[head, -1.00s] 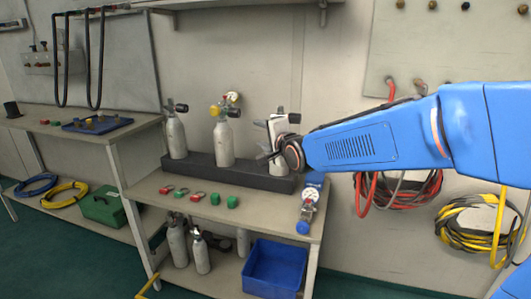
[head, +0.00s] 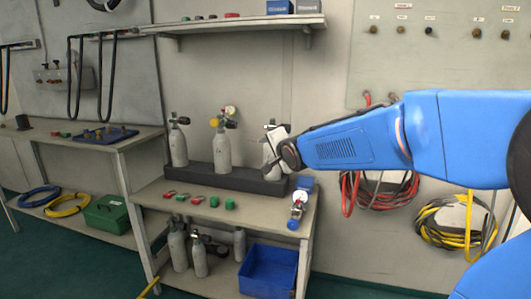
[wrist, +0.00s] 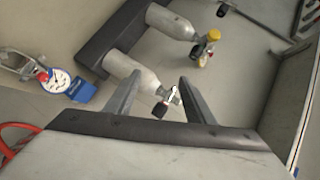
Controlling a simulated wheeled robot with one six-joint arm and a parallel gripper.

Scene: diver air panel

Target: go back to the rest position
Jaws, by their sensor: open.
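My gripper (head: 274,150) is at the right end of the row of cylinders on the bench, with my blue arm reaching in from the right. In the wrist view its two dark fingers (wrist: 158,82) stand apart with a gap between them. Two more grey cylinders, the middle one (head: 223,154) with a yellow valve and the left one (head: 178,148), stand upright in the dark rack (head: 205,174).
A gauge with blue ends (head: 297,206) lies at the bench's right front. Red and green small parts (head: 214,202) lie along the front. A shelf (head: 240,25) hangs above. Red hoses (head: 350,190) and yellow hoses (head: 450,225) hang on the right wall. A blue crate (head: 268,270) is below.

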